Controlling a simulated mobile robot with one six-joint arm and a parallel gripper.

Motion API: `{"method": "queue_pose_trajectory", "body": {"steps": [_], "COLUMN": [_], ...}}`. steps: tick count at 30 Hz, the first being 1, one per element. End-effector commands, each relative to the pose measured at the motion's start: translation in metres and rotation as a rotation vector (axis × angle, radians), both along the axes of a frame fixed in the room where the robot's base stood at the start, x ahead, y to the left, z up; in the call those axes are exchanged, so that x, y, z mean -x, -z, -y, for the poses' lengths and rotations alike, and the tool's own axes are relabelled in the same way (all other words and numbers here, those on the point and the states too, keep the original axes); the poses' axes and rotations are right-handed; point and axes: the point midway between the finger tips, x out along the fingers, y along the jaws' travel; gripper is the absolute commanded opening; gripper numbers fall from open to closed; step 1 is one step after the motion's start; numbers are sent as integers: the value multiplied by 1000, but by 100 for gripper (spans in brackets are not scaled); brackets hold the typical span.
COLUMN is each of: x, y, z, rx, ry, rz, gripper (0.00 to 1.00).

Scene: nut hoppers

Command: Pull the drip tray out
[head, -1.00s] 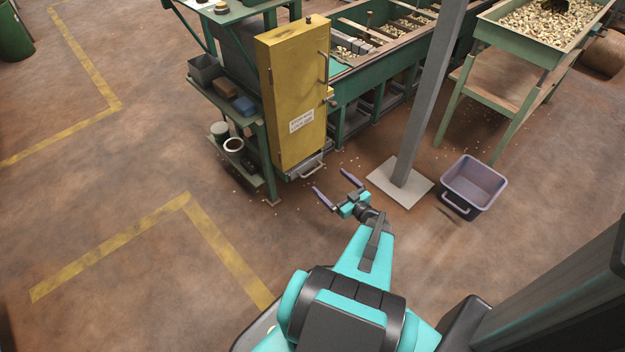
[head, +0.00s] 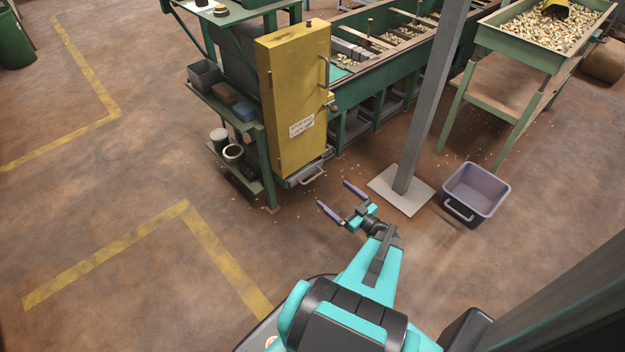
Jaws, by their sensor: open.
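The drip tray (head: 303,177) is a grey tray low under the yellow cabinet door, at the foot of the green machine. Its pale loop handle (head: 312,177) sticks out at the front; the rest of the tray is hidden beneath the cabinet. My gripper (head: 337,198) is open and empty, with two dark purple fingers pointing toward the upper left. It is in front of the handle, a little below and to the right of it in the picture, and apart from it.
A grey post on a pale base plate (head: 387,196) stands close to the right of my gripper. A purple-grey bin (head: 475,192) is further right. The yellow cabinet door (head: 291,101) rises above the tray. Shelves with containers (head: 233,152) are on the left. The floor at left is clear.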

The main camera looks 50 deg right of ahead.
Motion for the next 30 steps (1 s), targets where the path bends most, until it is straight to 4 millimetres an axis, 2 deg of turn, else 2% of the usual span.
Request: {"method": "queue_pose_trajectory", "body": {"steps": [30], "x": [-113], "y": [2], "z": [8], "rx": [0], "ry": [-1], "rz": [1], "gripper": [100]}}
